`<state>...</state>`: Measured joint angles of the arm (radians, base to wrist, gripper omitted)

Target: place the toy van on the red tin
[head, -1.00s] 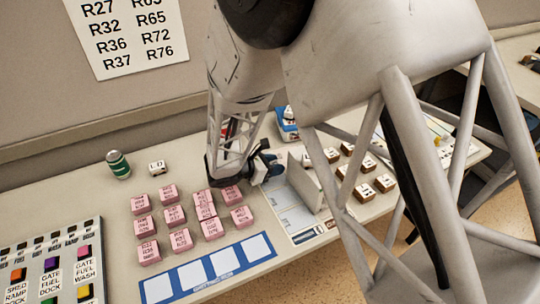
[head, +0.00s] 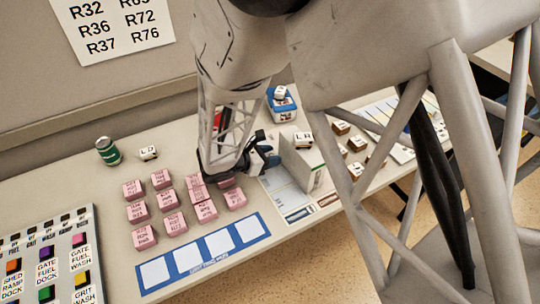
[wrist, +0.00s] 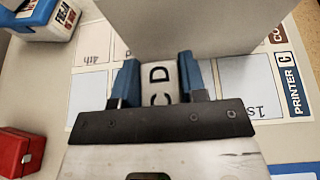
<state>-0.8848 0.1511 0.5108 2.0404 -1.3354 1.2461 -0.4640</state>
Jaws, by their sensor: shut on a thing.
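My gripper (wrist: 158,85) has blue fingers shut on a small white piece lettered "C D" (wrist: 160,82), which I take to be the toy van; only its top shows. In the head view my gripper (head: 266,154) is low over the sheet beside a pale upright panel, and the held piece cannot be made out. A red tin (wrist: 18,152) stands at the left edge of the wrist view, apart from the gripper. In the head view a bit of red (head: 217,120) shows behind my arm's lattice.
The pale panel (wrist: 195,25) stands close beyond the fingers. A blue tin (head: 282,107) carries a white piece. Pink blocks (head: 143,237) stand left of my gripper. White pieces marked LD (head: 148,152) and LR (head: 303,140) and a green can (head: 108,151) stand farther back.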

